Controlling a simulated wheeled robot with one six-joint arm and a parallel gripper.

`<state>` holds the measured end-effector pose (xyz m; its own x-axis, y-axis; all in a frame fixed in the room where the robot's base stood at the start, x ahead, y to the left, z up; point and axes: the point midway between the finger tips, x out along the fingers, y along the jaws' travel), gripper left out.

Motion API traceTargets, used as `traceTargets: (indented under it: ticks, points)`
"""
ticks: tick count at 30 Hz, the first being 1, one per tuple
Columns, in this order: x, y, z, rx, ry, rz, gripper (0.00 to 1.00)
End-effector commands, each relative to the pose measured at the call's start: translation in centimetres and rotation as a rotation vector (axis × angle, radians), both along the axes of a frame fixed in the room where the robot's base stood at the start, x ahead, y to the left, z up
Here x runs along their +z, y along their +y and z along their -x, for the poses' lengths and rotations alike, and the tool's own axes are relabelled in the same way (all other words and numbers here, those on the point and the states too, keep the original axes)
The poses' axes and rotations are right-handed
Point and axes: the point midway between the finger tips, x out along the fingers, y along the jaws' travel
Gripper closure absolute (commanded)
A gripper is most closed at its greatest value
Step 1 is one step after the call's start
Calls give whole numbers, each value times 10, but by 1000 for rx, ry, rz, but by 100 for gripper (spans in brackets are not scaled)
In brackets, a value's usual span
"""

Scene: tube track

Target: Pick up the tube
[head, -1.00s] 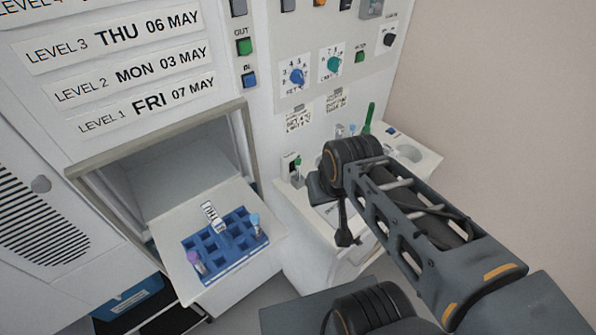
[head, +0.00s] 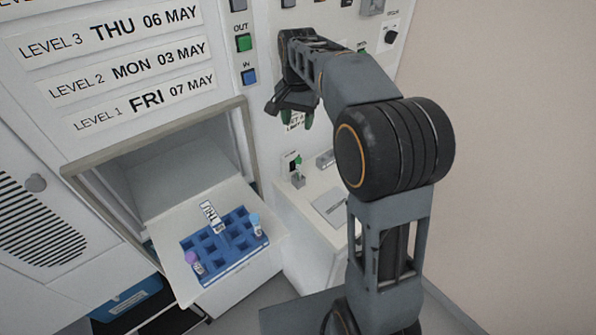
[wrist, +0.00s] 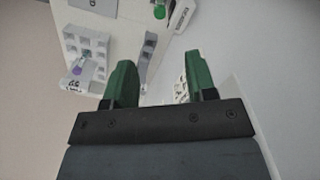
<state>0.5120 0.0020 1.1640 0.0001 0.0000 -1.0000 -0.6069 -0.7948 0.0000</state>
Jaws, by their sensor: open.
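A blue rack (head: 222,262) sits on the open white drawer. A purple-capped tube (head: 194,264) stands at its left, a blue-capped tube (head: 255,224) at its right, and a tube with a white label (head: 211,217) leans at its back. Which one the task means I cannot tell. My gripper (head: 297,119) hangs in front of the white panel, above and to the right of the rack and apart from it. In the wrist view its green fingers (wrist: 158,62) are spread with nothing held between them. A pale rack with a purplish tube (wrist: 77,70) shows at upper left there.
A white counter (head: 300,207) with a small green-topped item (head: 297,172) stands right of the drawer. Panel buttons (head: 244,42) and level labels (head: 140,64) are on the wall. The drawer opening's metal frame (head: 243,150) borders the rack's space. My arm hides part of the counter.

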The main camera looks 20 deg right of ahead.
Motion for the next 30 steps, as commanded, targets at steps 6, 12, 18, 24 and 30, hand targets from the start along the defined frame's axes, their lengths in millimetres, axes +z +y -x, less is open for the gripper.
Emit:
traceTargets:
  ticks: [6,12,18,24,30]
  points:
    - [-39,0,0,-3,5,0,49]
    - [-67,0,0,-2,4,0,49]
    - [-78,-1,0,-1,0,0,49]
    - [-98,-2,-1,-1,5,0,49]
    - [-123,-3,-1,-1,2,0,49]
